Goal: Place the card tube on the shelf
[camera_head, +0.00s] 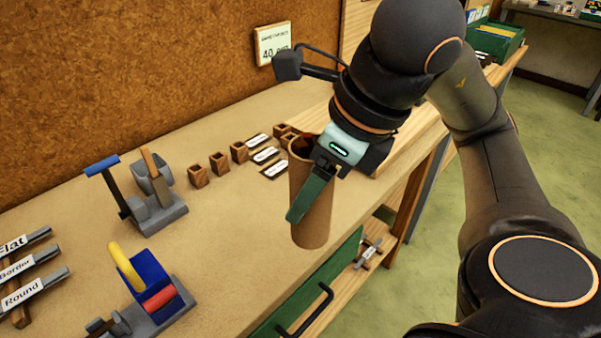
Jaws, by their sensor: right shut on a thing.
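The card tube (315,226) is a brown open-topped cylinder, held about upright. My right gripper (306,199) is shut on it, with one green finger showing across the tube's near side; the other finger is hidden. In the picture the tube's lower end lies near the front edge of the workbench (232,262); I cannot tell whether it touches the bench. A wooden shelf (337,293) shows below the bench top, partly hidden by the bench and a green drawer front. My left gripper is not in view.
A metal clamp-like thing (368,252) lies on the lower shelf. Small wooden boxes (219,163) and labels stand behind the tube. A grey tool holder (157,212), a blue tool with a yellow handle (149,278) and labelled bars (33,290) occupy the left. A green drawer (304,291) has a dark handle.

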